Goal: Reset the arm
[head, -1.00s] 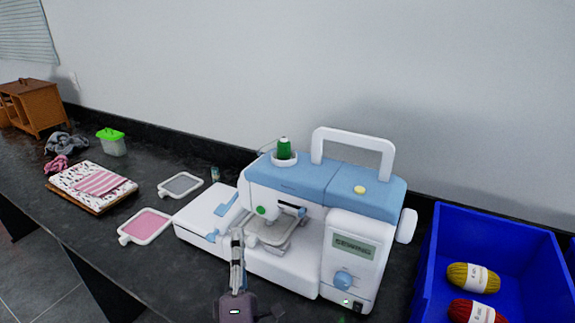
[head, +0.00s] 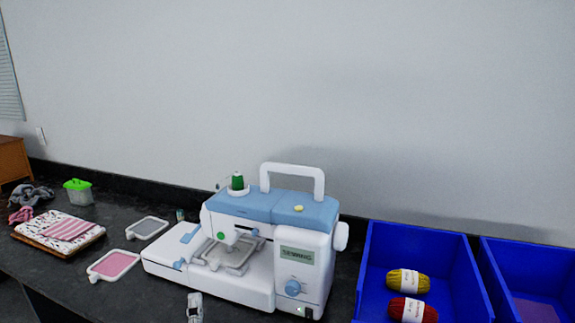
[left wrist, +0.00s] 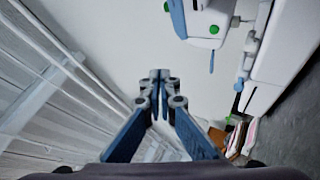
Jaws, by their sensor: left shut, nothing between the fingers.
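My left gripper (head: 194,306) shows at the bottom edge of the head view, in front of the sewing machine, mostly cut off by the frame. In the left wrist view the left gripper (left wrist: 159,78) has its fingers together with nothing between them. The white and blue sewing machine (head: 262,284) stands on the dark counter, with a grey hoop (head: 228,257) on its bed under the needle head. Part of the machine also shows at the top right of the left wrist view (left wrist: 212,30). My right gripper is in neither view.
On the counter (head: 70,278) left of the machine lie a pink hoop (head: 113,265), a grey hoop (head: 147,228), folded fabric (head: 58,230) and a green-lidded container (head: 78,192). Right of it stand blue bins (head: 452,270), one with yellow yarn (head: 408,281) and red yarn (head: 413,310).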

